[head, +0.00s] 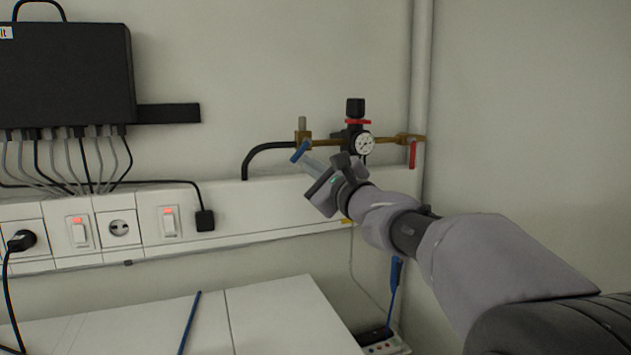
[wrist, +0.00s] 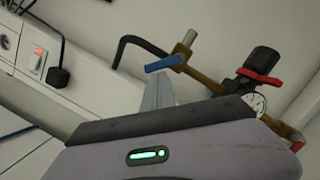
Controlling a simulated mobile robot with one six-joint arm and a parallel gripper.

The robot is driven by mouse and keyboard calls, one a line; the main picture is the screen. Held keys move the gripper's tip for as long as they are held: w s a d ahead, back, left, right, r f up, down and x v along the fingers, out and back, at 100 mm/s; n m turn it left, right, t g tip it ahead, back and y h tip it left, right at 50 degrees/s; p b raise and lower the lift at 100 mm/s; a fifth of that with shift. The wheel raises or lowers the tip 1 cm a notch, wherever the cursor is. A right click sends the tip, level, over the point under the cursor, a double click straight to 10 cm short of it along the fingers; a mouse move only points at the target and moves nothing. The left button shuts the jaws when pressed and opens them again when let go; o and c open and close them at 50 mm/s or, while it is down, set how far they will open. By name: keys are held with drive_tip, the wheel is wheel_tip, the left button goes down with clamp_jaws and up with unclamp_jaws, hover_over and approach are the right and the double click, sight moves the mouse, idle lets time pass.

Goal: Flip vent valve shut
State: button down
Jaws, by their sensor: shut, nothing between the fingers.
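A small brass valve with a blue lever (head: 300,151) sits at the left end of a brass pipe line on the wall. In the wrist view the blue lever (wrist: 164,64) points left from the brass body (wrist: 183,45), at an angle to the pipe. A second lever, red (head: 412,154), hangs down at the pipe's right end. My gripper (head: 308,163) is shut and empty, its fingertips right by the blue lever. In the wrist view the closed fingertips (wrist: 160,76) are just under it; I cannot tell whether they touch.
A black regulator (head: 355,108) with a red ring and a gauge (head: 365,144) stands right of the valve. A black hose (head: 262,150) bends down into the white wall duct (head: 270,205), which has switches and sockets. A grey wall pipe (head: 420,80) runs at the right.

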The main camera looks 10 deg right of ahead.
drive_tip(key=m+b, duration=0.1)
drive_tip(key=a+m+h+b, duration=0.1)
drive_tip(key=m, duration=0.1)
drive_tip(key=m+t+b, duration=0.1)
drive_tip(key=m, duration=0.1)
drive_tip(key=shift+s+a+r+h, duration=0.2)
drive_tip(key=shift+a+h, duration=0.1)
drive_tip(key=shift+a, duration=0.1)
drive_tip(key=shift+a+r, duration=0.2)
drive_tip(key=shift+r, duration=0.15)
drive_tip(key=shift+s, duration=0.1)
drive_tip(key=b+v, duration=0.2)
drive_tip(key=v, duration=1.5)
drive_tip(key=shift+f+b, duration=0.25)
drive_tip(key=shift+b, duration=0.1)
drive_tip(key=shift+s+f, duration=0.1)
